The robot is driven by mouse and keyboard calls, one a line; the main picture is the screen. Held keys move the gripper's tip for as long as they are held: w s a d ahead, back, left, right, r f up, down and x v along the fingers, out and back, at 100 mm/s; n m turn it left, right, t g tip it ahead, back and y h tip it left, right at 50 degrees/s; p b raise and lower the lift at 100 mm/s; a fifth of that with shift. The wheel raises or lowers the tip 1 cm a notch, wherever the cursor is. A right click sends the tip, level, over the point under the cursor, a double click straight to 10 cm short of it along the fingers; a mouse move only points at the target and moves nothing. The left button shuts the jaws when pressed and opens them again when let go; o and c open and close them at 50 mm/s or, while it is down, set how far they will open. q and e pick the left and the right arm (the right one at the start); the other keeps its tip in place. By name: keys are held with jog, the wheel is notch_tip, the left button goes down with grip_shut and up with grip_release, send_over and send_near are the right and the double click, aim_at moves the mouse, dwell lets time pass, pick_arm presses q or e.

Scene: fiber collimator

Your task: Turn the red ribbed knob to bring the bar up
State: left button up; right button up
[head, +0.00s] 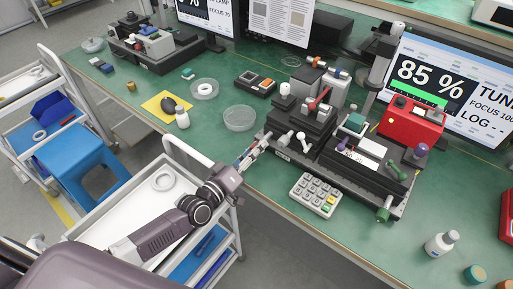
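A small red part (318,98), which looks like the red knob, sits on top of the black stage block (305,122) of the optical rig. It is too small to make out ribs. The monitor (470,95) at right reads 85 % with a green bar (418,92) below the figure. My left gripper (258,146) reaches in from the lower left to the left end of the rig, left of and below the red part and apart from it. Its fingers are small and overlap the rig's edge, so I cannot tell their opening. My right gripper is not in view.
White knobs (303,139) stick out of the rig's front close to my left gripper. A keypad (315,195) lies in front, a glass dish (240,118) to the left. A red box (410,120) stands at the rig's right. A white cart (120,215) stands below the bench edge.

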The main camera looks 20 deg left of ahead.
pick_arm(q)
jog(key=o, duration=0.5)
jog(key=shift+s, duration=0.15)
jog(key=v, duration=1.2)
dwell(1.3)
